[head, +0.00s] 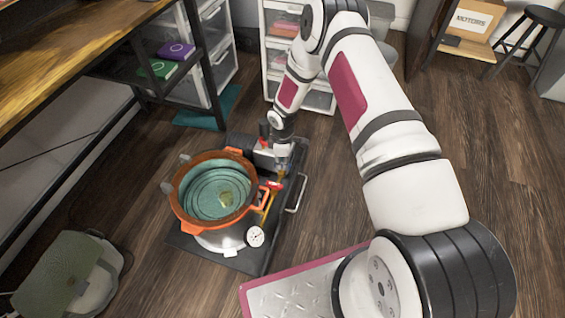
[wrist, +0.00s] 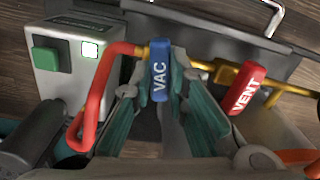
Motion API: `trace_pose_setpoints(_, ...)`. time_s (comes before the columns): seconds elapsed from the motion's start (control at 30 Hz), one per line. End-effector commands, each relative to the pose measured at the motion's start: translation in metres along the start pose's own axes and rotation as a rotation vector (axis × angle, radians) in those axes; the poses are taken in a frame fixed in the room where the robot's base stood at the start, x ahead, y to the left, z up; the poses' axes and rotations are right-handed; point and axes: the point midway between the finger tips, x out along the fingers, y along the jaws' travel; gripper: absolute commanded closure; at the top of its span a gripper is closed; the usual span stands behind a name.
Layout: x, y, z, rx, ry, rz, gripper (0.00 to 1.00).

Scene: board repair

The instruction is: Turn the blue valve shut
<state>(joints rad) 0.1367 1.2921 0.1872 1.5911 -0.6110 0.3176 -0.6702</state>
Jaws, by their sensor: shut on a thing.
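The blue valve handle (wrist: 160,78), marked VAC, sits on a brass fitting in the wrist view and points down the picture, toward me. My gripper (wrist: 161,100) has a finger on each side of this handle and is shut on it. In the head view my gripper (head: 283,160) is at the right side of the pot, over the brass pipework. The blue handle is too small and covered to make out there.
A red VENT handle (wrist: 245,88) is close on the right. A grey box with a green button (wrist: 45,61) is on the left. The orange-rimmed pot (head: 182,205) stands on a dark base plate (head: 254,262). A pressure gauge (head: 255,236) is at its front.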

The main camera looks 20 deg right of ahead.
Motion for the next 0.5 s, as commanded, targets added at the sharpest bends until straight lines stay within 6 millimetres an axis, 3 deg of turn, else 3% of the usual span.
trace_pose_setpoints(0.5,0.0001,0.0002,-0.0005,0.230,0.001,0.001,1.00)
